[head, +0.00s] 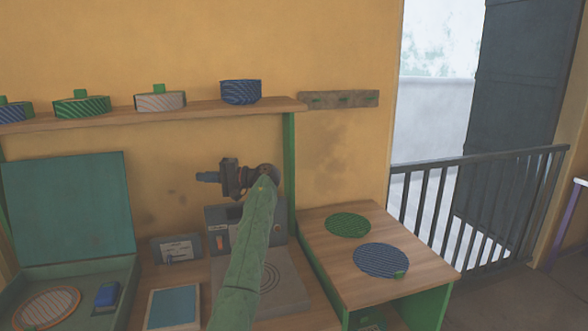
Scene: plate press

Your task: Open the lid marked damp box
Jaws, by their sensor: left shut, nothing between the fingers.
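A green box (120,307) is at the lower left, with its flat green lid (70,205) standing raised at its back. I cannot read any damp box marking on it. Inside lie a round striped plate (45,308) and a small blue block (107,294). My left gripper (203,177) is shut and empty, pointing left in front of the wall, above the bench and to the right of the raised lid. My left arm hides part of the machine behind it. My right gripper is not in view.
A grey machine with a round plate (285,285) is behind my arm. A blue-topped tray (172,308) lies beside the box. Green (348,225) and blue (381,260) discs lie on the right table. A railing (480,205) stands beyond.

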